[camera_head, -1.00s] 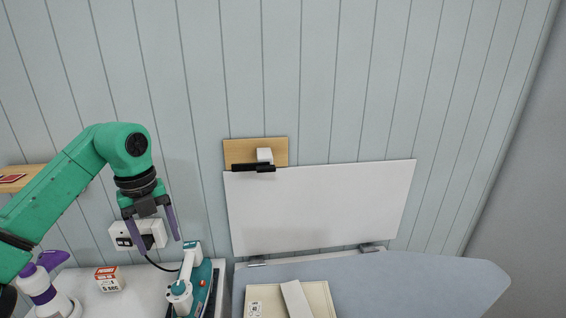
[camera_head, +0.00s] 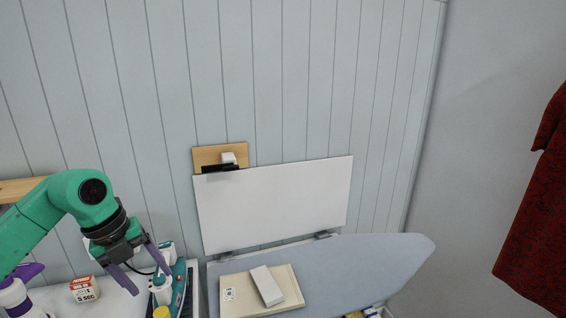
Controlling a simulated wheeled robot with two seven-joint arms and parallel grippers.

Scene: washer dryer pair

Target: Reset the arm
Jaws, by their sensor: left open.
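My left arm comes in from the left, and my left gripper (camera_head: 146,277) hangs at its end, pointing down. Its two purple fingers are spread apart with nothing seen between them. It is in front of a teal and white iron-like appliance (camera_head: 178,280) on the white surface; whether it touches cannot be told. A black cord and part of the wall outlet lie behind the gripper. My right gripper is not in view.
A small orange and white box (camera_head: 85,290) and a white bottle with purple trigger (camera_head: 18,295) stand at lower left. A blue-grey ironing board (camera_head: 370,262) holds a cream box (camera_head: 240,303). A white panel (camera_head: 275,205) stands at the wall. A red garment (camera_head: 540,220) hangs right.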

